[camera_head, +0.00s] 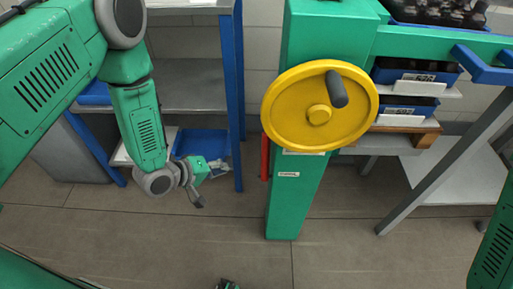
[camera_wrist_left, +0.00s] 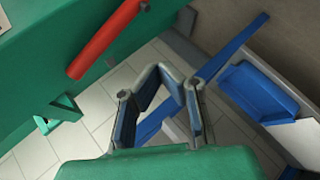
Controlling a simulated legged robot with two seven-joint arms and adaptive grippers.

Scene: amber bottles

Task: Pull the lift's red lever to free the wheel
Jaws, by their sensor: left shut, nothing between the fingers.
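The red lever (camera_head: 265,157) stands upright along the left side of the green lift column (camera_head: 290,205), below the yellow wheel (camera_head: 290,105) with its dark handle (camera_head: 337,88). In the left wrist view the red lever (camera_wrist_left: 105,40) shows as a slanted red bar at upper left against the green column (camera_wrist_left: 50,75). My left gripper (camera_head: 222,168) is left of the lever, apart from it, and points right. In the left wrist view its fingers (camera_wrist_left: 172,76) meet at the tips with nothing between them.
A grey shelf with a blue upright (camera_head: 232,100) stands close behind my left gripper, with a blue bin (camera_head: 200,145) low down. At right, blue bins (camera_head: 415,75) of dark bottles sit on racks near a slanted grey leg (camera_head: 445,165). The floor in front is mostly clear.

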